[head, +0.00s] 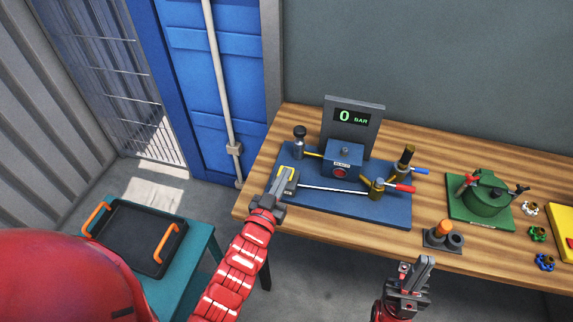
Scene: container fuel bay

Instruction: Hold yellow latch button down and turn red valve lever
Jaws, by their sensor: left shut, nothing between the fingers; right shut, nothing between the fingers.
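The blue valve board (340,211) lies on the wooden bench. A yellow-edged part (282,167) shows at its left end; I take it for the latch button's surround, and the button itself is hidden. My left gripper (289,178) is shut with its fingertips at or over this part; I cannot tell whether they press it. The red valve lever (405,188) sticks out to the right from a brass valve (377,190) at the board's right end. My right gripper (425,266) is shut and empty, in front of the bench and apart from the lever.
A display (352,118) behind the board reads 0 BAR. A blue lever (420,171) sits just behind the red one. A green pot unit (485,203) and an orange-and-grey fitting (443,233) stand to the right. A black tray (128,240) with orange handles rests at left.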

